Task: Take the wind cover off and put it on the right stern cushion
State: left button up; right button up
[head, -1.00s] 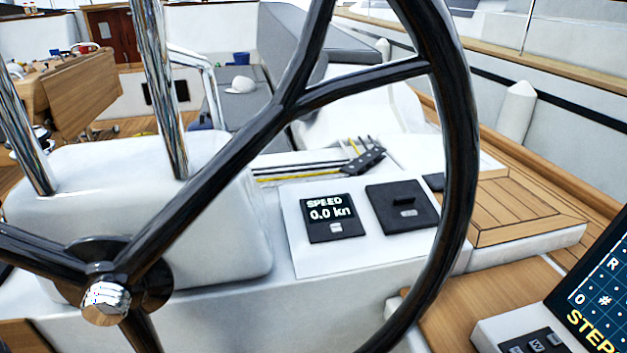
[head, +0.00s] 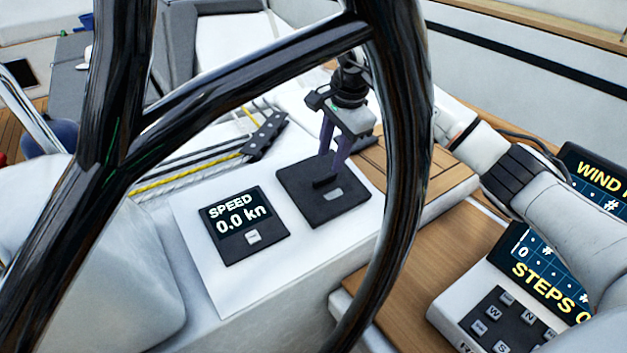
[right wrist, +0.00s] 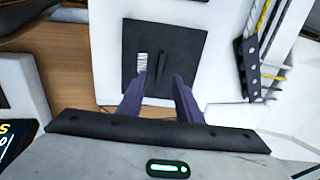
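The wind cover (head: 308,207) is a flat black square with a small raised grip and a pale label, lying on the white console right of the speed display. It also shows in the right wrist view (right wrist: 188,42). My right gripper (head: 330,173) points down over it. Its two purple fingers are apart, with the tips close to the raised grip. In the right wrist view the open gripper (right wrist: 160,77) has the grip between the lines of its fingers; contact cannot be told. My left gripper is out of view. I cannot identify the right stern cushion in these frames.
The black steering wheel (head: 400,150) stands in front of the console. The speed display (head: 243,225) reads 0.0 kn. Ropes run to a black clutch block (head: 265,135) behind. A keypad panel (head: 495,320) sits at lower right beside the wooden deck (head: 430,260).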

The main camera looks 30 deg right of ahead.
aim_at(326, 176)
jog(key=x, duration=0.7)
jog(key=shift+f, duration=0.15)
jog(key=shift+c, duration=0.4)
grip_shut()
